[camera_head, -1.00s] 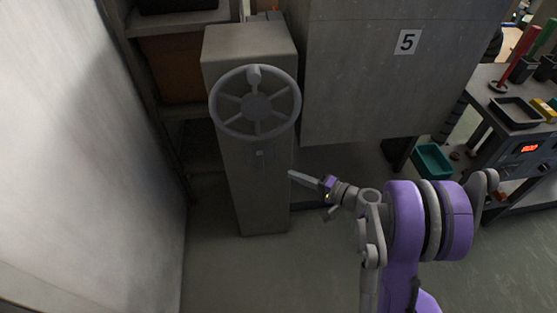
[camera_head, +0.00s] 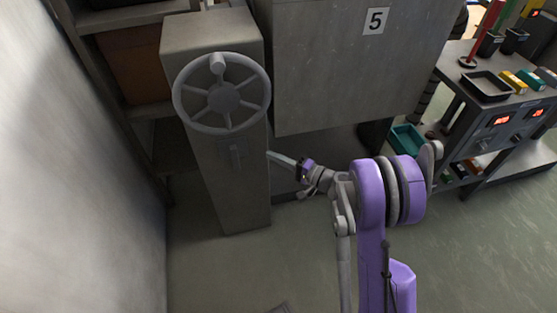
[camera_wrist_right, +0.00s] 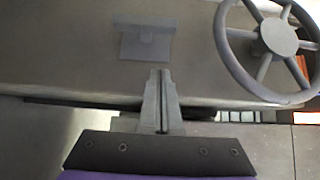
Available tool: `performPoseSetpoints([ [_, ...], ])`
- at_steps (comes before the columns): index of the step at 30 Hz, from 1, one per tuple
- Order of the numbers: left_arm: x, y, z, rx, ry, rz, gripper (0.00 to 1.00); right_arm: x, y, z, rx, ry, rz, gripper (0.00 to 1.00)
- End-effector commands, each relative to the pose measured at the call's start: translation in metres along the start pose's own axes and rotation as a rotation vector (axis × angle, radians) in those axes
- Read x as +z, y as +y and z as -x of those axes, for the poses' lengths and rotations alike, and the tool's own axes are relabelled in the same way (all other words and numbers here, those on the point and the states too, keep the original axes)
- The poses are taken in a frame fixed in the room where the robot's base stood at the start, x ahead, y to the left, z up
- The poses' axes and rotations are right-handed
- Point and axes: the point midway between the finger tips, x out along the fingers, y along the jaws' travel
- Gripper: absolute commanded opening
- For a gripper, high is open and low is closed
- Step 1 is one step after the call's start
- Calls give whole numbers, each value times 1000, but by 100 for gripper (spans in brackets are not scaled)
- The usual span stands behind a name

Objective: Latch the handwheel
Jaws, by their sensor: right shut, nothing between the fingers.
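A grey handwheel (camera_head: 222,94) with several spokes and a knob on its rim is mounted on a tall grey pedestal (camera_head: 232,190). It also shows in the right wrist view (camera_wrist_right: 274,37), at the upper right. A small grey latch plate with a raised bar (camera_head: 236,155) sits on the pedestal face below the wheel; it also shows in the right wrist view (camera_wrist_right: 145,42). My right gripper (camera_head: 270,154) is shut and empty, to the right of the latch. In the right wrist view its fingertips (camera_wrist_right: 160,72) point at the latch plate, seemingly apart from it. My left gripper is not in view.
A large grey cabinet marked 5 (camera_head: 330,80) stands to the right of the pedestal. A shelf unit (camera_head: 125,20) is behind at the left, beside a pale wall (camera_head: 70,170). A workbench (camera_head: 465,80) with trays and red displays is at the right. The floor in front is clear.

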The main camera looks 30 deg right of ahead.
Motion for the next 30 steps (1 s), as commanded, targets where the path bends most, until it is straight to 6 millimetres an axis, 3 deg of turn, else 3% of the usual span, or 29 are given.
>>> performPoseSetpoints([
  [6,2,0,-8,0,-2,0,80,1,1,-49,0,-3,0,0],
  [12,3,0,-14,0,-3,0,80,18,1,-74,0,-2,0,0],
  [19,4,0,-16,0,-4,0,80,28,0,-84,0,0,0,0],
  [30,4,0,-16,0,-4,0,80,28,0,-84,1,1,1,0],
])
